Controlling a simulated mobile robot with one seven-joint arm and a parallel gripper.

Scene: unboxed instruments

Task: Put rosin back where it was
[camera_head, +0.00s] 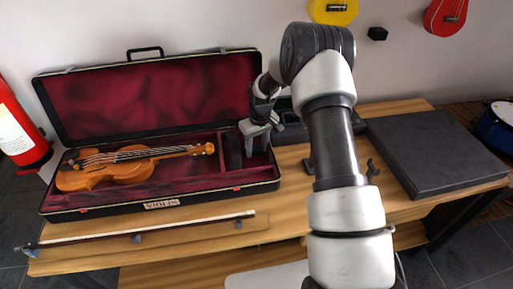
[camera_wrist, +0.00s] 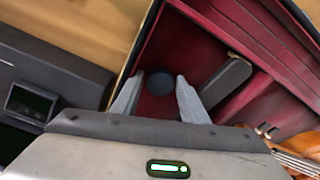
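The rosin, a dark blue round disc (camera_wrist: 159,82), lies in the red-lined right-hand compartment of the open violin case (camera_wrist: 205,45). My gripper (camera_wrist: 158,90) is over this compartment with its fingers spread, one on each side of the rosin in the wrist view. Red lining shows between each finger and the disc, so the fingers look apart from it. In the head view my gripper (camera_head: 257,140) reaches down into the right end of the case (camera_head: 75,203). The rosin cannot be made out there; the gripper and case hide it.
A violin (camera_head: 115,172) lies in the case. A dark oblong piece (camera_wrist: 226,82) sits beside the rosin. A bow (camera_head: 150,230) rests on supports in front. A dark device with a screen (camera_wrist: 30,103) stands right of the case. A grey slab (camera_head: 435,150) covers the table's right.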

